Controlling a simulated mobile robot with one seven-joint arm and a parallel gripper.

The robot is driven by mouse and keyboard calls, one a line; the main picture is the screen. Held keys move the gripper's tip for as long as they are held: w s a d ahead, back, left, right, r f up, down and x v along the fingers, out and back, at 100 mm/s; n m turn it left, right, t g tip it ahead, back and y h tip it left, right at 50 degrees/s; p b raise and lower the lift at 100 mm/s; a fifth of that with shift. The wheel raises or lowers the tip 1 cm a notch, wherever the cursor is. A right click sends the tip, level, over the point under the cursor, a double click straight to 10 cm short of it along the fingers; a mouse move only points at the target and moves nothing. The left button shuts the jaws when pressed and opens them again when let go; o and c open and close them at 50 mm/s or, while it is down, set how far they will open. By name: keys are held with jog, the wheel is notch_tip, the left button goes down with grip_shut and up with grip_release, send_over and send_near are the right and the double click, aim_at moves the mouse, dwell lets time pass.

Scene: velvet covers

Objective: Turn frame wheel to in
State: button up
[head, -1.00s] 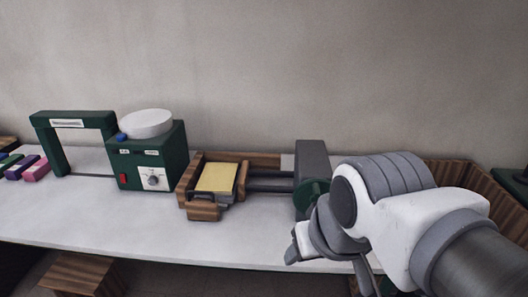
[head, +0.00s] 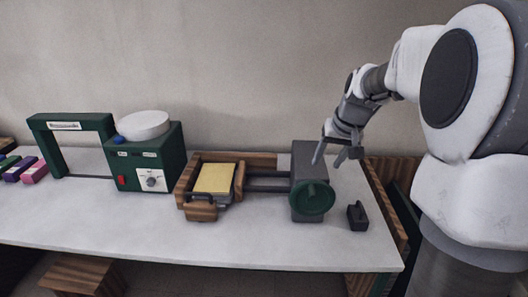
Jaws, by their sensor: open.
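The frame wheel, a round dark green disc (head: 312,198), sits on the front face of a dark grey block (head: 309,157) at the right end of the wooden frame (head: 266,159). The frame holds a yellow block (head: 215,178) at its left end, and grey rods run from there to the grey block. My gripper (head: 337,160) is open and empty, fingers pointing down. In the picture it is above and right of the wheel, beside the grey block's upper right edge. I cannot tell whether a finger touches the block.
A small black handled object (head: 357,215) stands right of the wheel. A green machine with a white dial (head: 147,165) and a green arch (head: 72,122) stand on the left. A wooden-sided bin (head: 388,215) is at the table's right end. The table front (head: 255,240) is clear.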

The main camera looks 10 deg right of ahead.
aim_at(313, 191)
jog(key=x, duration=0.6)
jog(key=d+x, duration=0.1)
jog(key=x, duration=0.5)
jog(key=d+x, duration=0.1)
jog(key=x, duration=0.5)
jog(key=shift+w+r, duration=0.15)
jog(key=shift+w, duration=0.2)
jog(key=shift+c, duration=0.3)
grip_shut()
dwell(0.4)
